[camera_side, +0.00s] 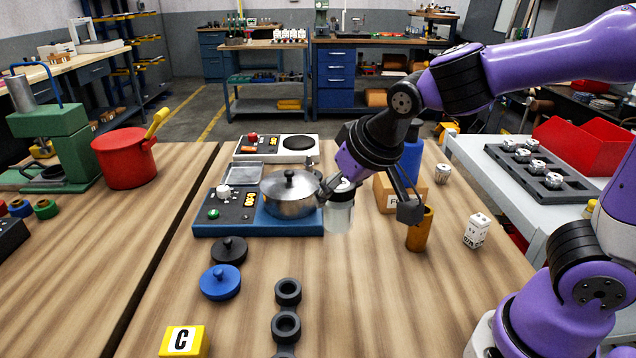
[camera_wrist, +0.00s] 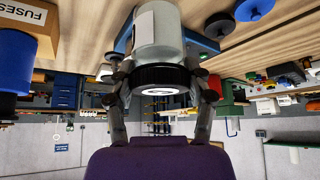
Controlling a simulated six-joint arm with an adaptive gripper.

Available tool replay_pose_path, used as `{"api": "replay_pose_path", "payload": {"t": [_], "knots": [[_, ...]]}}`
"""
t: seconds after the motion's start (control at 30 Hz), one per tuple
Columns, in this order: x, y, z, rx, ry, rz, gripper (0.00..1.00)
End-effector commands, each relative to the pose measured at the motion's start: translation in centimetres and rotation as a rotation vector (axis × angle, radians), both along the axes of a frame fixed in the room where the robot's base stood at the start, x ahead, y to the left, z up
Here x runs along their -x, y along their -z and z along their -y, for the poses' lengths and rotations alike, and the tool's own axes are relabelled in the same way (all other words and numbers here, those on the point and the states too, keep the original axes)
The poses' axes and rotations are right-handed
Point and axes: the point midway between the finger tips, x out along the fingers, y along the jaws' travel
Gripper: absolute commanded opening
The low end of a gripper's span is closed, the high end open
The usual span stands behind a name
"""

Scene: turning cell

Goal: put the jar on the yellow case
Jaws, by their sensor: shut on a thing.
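The jar (camera_side: 339,214) is clear and pale, with a black lid that shows in the wrist view. It stands roughly upright just right of the steel pot; whether its base touches the table is hard to tell. My gripper (camera_side: 366,200) is shut on the jar, with a finger on each side near the lid, as the wrist view also shows the jar (camera_wrist: 158,35) between the fingers (camera_wrist: 162,82). The yellow case (camera_side: 183,341), with a white label marked C, lies at the front left of the table, cut by the picture's lower edge and well away from my gripper.
The steel pot (camera_side: 289,196) sits on a blue-edged hob (camera_side: 225,229). A black lid (camera_side: 229,250), a blue lid (camera_side: 220,283) and black rings (camera_side: 286,326) lie between jar and case. An orange cup (camera_side: 419,231) and a fuses box (camera_side: 384,192) stand right of the jar.

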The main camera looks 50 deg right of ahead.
Motion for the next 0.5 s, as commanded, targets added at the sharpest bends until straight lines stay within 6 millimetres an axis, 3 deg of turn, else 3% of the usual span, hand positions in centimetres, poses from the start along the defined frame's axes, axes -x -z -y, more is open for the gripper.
{"api": "replay_pose_path", "payload": {"t": [0.17,0.27,0.4,0.5], "knots": [[-0.9,-1.2,-6.5,-0.007,-0.213,-0.002,0.15],[-0.7,-2.1,-12.0,-0.009,-0.398,-0.004,0.15],[1.1,-3.3,-19.6,-0.010,-0.659,-0.001,0.15],[3.0,-4.0,-24.0,-0.008,-0.816,0.002,0.15]]}}
